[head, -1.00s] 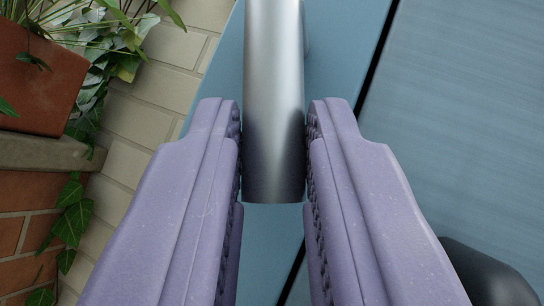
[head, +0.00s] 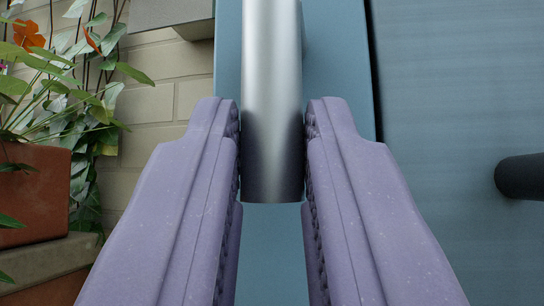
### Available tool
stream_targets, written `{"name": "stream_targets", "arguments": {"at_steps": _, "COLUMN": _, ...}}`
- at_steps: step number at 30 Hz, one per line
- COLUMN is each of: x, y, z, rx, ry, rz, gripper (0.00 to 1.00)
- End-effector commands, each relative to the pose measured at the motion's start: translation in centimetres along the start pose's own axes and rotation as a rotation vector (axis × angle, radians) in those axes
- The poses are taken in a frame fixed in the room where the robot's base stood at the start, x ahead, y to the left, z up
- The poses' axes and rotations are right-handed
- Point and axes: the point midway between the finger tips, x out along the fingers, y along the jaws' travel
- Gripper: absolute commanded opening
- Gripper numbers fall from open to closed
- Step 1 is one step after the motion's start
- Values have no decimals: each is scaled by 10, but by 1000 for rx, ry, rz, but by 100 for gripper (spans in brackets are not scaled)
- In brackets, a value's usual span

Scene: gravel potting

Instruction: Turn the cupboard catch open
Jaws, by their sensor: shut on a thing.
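The cupboard catch (head: 271,60) is a smooth silver metal bar. It runs from the top edge of the head view down to its blunt end between my fingers. My gripper (head: 272,150) has two purple fingers with ribbed inner pads, and it is shut on the catch near that end, one finger on each side. Behind the catch is a blue cupboard face (head: 335,60). A dark vertical gap parts it from a wider blue panel (head: 450,80) on the right. The catch's pivot is not clearly seen.
A black rounded handle (head: 522,177) juts in at the right edge. On the left, a terracotta planter (head: 35,190) with leafy plants stands on a ledge (head: 45,262) against a pale brick wall (head: 165,105). A grey slab (head: 170,12) sits at the top left.

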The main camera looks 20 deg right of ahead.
Motion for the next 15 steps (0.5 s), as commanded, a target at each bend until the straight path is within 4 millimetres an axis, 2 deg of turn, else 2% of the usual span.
{"name": "stream_targets", "arguments": {"at_steps": 5, "x": 1, "y": 1, "z": -3, "rx": 2, "ry": 4, "rz": 1, "gripper": 0}}
{"name": "stream_targets", "arguments": {"at_steps": 6, "x": 1, "y": 1, "z": -3, "rx": 2, "ry": 4, "rz": 1, "gripper": 24}}
{"name": "stream_targets", "arguments": {"at_steps": 9, "x": 0, "y": 1, "z": -2, "rx": 2, "ry": 4, "rz": 1, "gripper": 47}}
{"name": "stream_targets", "arguments": {"at_steps": 15, "x": 0, "y": 0, "z": -1, "rx": 1, "ry": 2, "rz": 0, "gripper": 47}}
